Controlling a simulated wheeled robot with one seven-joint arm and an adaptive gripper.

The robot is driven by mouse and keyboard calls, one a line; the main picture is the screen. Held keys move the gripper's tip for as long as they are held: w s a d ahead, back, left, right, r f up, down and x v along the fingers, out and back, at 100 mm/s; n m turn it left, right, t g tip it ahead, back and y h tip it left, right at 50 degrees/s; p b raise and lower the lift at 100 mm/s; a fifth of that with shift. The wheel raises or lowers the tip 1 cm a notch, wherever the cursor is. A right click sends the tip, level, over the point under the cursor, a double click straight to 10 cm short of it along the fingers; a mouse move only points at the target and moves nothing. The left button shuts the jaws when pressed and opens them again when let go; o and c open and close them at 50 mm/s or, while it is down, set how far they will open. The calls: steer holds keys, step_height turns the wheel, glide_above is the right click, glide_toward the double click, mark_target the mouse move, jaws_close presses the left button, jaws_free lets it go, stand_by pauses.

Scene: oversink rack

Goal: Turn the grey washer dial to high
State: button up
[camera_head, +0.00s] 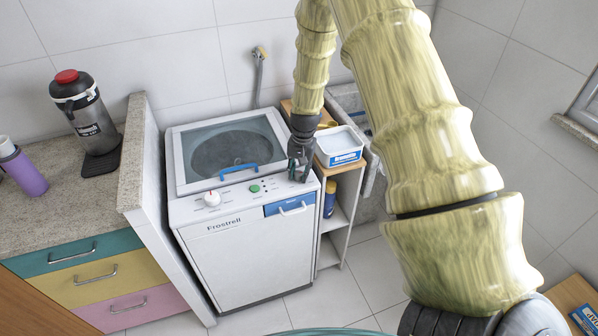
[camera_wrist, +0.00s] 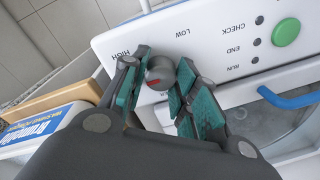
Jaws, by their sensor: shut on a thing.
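The grey washer dial (camera_wrist: 161,72) is a small round knob with a red mark, seen in the wrist view on the white control panel (camera_wrist: 222,38). The labels HIGH and LOW are printed beside it, and another label is partly hidden below it. The red mark is on the side of the dial towards my palm, left of its middle. My gripper (camera_wrist: 163,60) has one green-padded finger on each side of the dial and is shut on it. In the head view my gripper (camera_head: 300,170) hides the dial at the right end of the washer's (camera_head: 245,262) panel.
A white dial (camera_head: 212,198), a green button (camera_head: 254,188) and the blue lid handle (camera_head: 239,171) are left of my gripper. A white tub (camera_head: 339,159) stands on a wooden shelf close at right.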

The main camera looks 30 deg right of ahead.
steer(key=o, duration=1)
steer(key=shift+o, duration=0.2)
step_height(320, 180, up, 12)
steer(key=shift+s+d, duration=0.35)
steer(key=shift+f, duration=0.15)
